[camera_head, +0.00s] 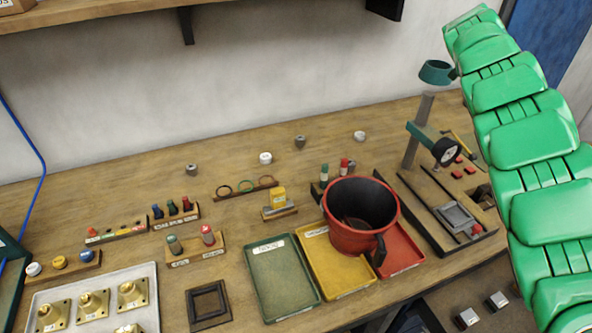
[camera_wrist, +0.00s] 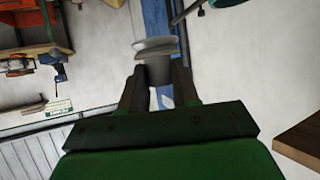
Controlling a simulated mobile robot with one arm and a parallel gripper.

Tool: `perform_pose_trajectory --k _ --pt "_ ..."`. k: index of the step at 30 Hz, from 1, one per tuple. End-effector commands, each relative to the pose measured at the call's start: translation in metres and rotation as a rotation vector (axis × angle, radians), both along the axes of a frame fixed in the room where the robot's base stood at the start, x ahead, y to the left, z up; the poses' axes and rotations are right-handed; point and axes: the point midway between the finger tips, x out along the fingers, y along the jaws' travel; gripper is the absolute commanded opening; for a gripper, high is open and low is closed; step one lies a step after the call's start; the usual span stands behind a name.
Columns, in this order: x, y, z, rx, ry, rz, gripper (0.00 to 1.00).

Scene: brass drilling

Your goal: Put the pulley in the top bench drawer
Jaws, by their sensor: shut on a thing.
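The pulley (camera_wrist: 155,48) is a grey flanged wheel with a darker hub below it. In the wrist view it sits between the fingertips of my gripper (camera_wrist: 158,76), which is shut on it. The pulley is held in the air, with white wall or floor and a blue strip behind it. In the head view my green arm runs down the right side, and the gripper and pulley are out of the picture. No bench drawer can be made out clearly; the front of the bench (camera_head: 235,180) is mostly below the picture.
A red bin (camera_head: 349,240) stands over the yellow tray (camera_head: 330,268) and red tray (camera_head: 402,252), beside a green tray (camera_head: 262,294). A drill stand (camera_head: 412,145) is near my arm. Brass parts lie in a white tray (camera_head: 148,272). Two small boxes (camera_head: 467,317) show below the bench edge.

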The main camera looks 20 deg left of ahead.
Motion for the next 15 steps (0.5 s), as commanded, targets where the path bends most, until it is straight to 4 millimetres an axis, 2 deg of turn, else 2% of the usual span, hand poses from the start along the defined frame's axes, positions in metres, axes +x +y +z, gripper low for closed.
perform_pose_trajectory --k 8,15 --pt "0.0 0.06 -0.015 -0.001 0.006 0.066 0.0" --pt "-0.011 0.137 -0.04 -0.003 0.005 0.139 0.0"
